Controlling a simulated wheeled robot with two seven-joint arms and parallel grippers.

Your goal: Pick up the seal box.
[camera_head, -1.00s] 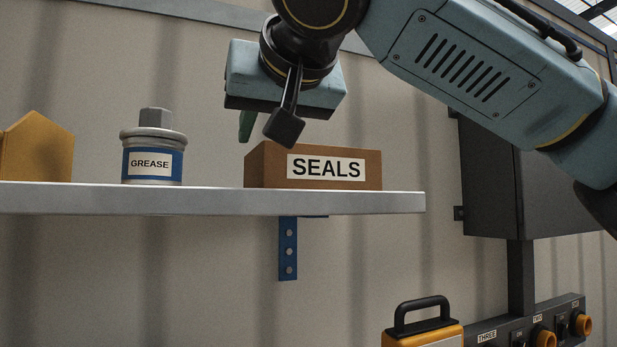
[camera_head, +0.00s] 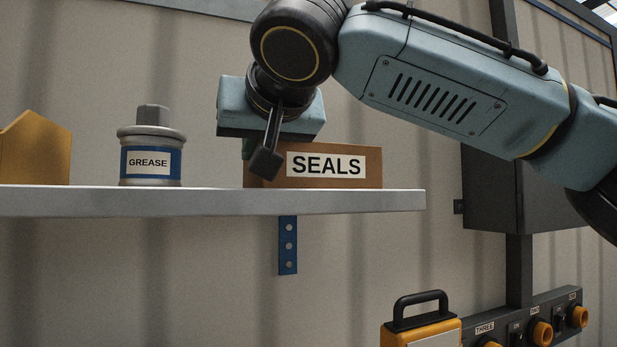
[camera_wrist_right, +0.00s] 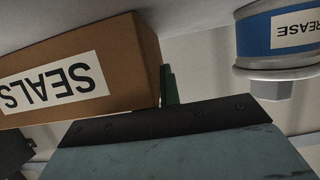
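The seal box (camera_head: 372,168) is a brown carton with a white SEALS label, sitting on the grey shelf (camera_head: 360,201). It also shows upside down in the right wrist view (camera_wrist_right: 125,65). My right gripper (camera_head: 247,150) is low at the box's left end, its blue-grey body above the box top. A dark part of the wrist hangs in front of the box's left front. Green fingers (camera_wrist_right: 170,88) show close beside the box's end in the wrist view. Their gap and any contact with the box cannot be made out. My left gripper is not in view.
A grease can (camera_head: 151,162) with a blue band stands on the shelf left of the gripper. A yellow block (camera_head: 36,150) is farther left. The shelf is bare right of the box. Below are a yellow handled case (camera_head: 422,334) and a dark switch panel (camera_head: 500,327).

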